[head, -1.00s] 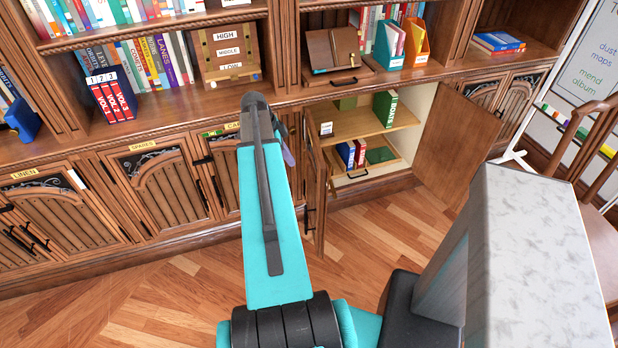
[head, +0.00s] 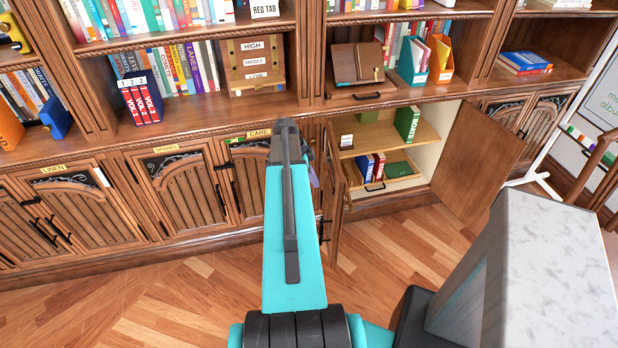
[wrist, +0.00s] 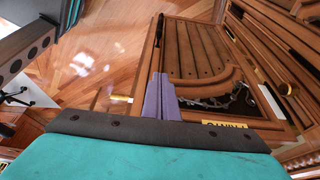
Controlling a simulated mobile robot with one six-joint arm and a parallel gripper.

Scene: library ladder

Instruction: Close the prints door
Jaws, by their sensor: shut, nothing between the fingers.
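The prints door (wrist: 205,50) stands open in the wrist view, with a slatted, arched front and a yellow label (wrist: 225,123) whose partly covered letters seem to read PRINT. In the head view I take it to be the left door (head: 335,215) of the open cabinet, swung out and seen nearly edge-on beside my arm. My gripper (wrist: 160,95) has its purple fingers shut and empty, close to the door's front near the label. I cannot tell if they touch it. In the head view my arm mostly hides the fingers.
The cabinet's right door (head: 480,148) is also wide open. Inside are shelves with a green box (head: 407,122), several books and an open lower drawer (head: 390,182). Shut cabinets (head: 80,210) line the left. A white stand (head: 535,172) is at right. Wooden floor (head: 180,305) is clear in front.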

